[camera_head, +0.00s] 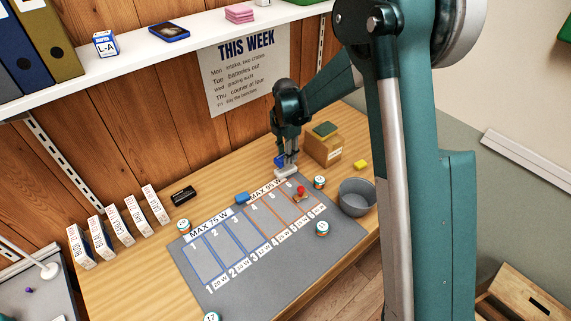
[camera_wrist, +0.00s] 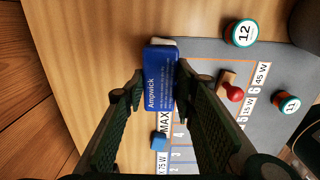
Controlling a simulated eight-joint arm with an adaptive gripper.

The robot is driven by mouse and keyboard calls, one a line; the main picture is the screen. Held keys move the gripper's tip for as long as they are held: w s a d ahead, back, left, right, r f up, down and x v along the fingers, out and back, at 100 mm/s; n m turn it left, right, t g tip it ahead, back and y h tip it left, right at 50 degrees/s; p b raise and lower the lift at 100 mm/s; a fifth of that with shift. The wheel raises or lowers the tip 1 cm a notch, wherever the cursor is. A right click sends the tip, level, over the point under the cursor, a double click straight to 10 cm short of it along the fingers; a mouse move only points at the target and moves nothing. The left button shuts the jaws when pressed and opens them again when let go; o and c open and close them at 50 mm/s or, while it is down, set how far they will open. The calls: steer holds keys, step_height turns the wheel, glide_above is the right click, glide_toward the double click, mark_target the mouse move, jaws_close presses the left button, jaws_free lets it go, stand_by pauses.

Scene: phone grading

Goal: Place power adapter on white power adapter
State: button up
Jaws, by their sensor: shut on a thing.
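My gripper (camera_head: 287,156) is shut on a blue power adapter, a block with "Anpwick" printed on it. The held blue adapter (camera_wrist: 157,86) sits between both fingers in the wrist view, and its blue side (camera_head: 280,160) shows in the head view. A white power adapter (camera_head: 287,171) lies at the back edge of the grey mat, just below the held one. In the wrist view only a pale edge of the white adapter (camera_wrist: 166,41) shows past the blue one. I cannot tell whether the two touch.
The grey mat (camera_head: 225,290) has numbered slots. A red-knobbed stamp (camera_head: 300,190) and a small blue block (camera_head: 242,198) are near its back edge. A cardboard box (camera_head: 322,148) stands close to my gripper's right. A grey bowl (camera_head: 357,197) and several round tins stand around.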

steer(key=shift+f, duration=0.25)
steer(key=shift+f, duration=1.9)
steer(key=shift+f+b, duration=0.1)
steer(key=shift+b, duration=0.2)
steer(key=o, duration=1)
steer(key=shift+c, duration=0.2)
steer(key=shift+r, duration=0.2)
step_height(320, 180, up, 12)
steer(key=shift+f+p, duration=0.1)
steer(key=shift+p, duration=0.55)
